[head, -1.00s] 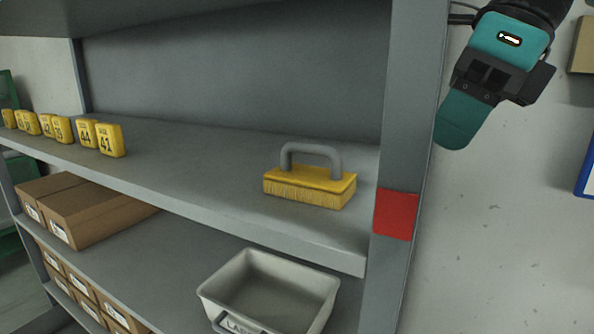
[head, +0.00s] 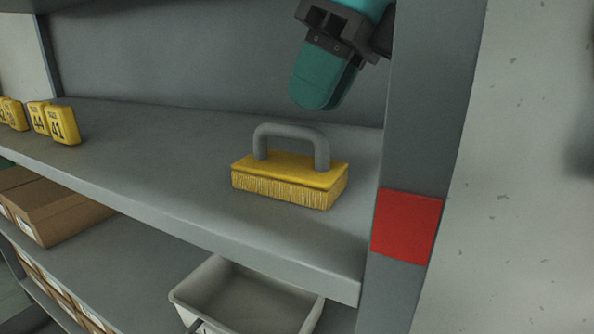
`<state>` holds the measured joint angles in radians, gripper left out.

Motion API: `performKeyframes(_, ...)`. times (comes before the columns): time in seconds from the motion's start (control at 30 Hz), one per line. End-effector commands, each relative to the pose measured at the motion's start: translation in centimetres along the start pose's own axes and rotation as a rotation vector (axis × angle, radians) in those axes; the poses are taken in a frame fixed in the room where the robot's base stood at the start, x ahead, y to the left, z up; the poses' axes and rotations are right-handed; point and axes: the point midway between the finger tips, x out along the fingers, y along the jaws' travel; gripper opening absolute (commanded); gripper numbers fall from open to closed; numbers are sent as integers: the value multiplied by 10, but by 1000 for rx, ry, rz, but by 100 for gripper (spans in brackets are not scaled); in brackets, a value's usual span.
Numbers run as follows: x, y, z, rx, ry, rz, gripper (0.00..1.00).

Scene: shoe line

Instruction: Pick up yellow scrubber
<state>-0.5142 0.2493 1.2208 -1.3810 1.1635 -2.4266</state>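The yellow scrubber (head: 289,180) sits on the upper grey shelf near its right end. It has a yellow body, pale bristles facing down and a grey arched handle (head: 291,131) on top. My gripper (head: 322,90) is in the upper part of the head view, above and slightly right of the scrubber in the picture, and apart from it. Its teal fingers point down and overlap in this view, so I cannot see the gap between them. Nothing shows held in it.
A grey upright post (head: 425,130) with a red patch (head: 406,226) stands right of the scrubber. Yellow numbered blocks (head: 62,125) stand at the shelf's left. Cardboard boxes (head: 60,215) and a grey bin (head: 200,283) are on the shelf below.

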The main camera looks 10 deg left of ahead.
Motion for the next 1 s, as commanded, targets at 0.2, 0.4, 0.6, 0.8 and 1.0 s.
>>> performKeyframes(0.2,19,1,1,3,1,0,27)
performKeyframes(0.4,48,0,0,3,0,0,27)
performKeyframes(0.6,52,0,2,3,-1,-2,27)
performKeyframes(0.8,51,0,2,4,-1,-2,11)
performKeyframes(1.0,51,0,2,4,-1,-2,0)
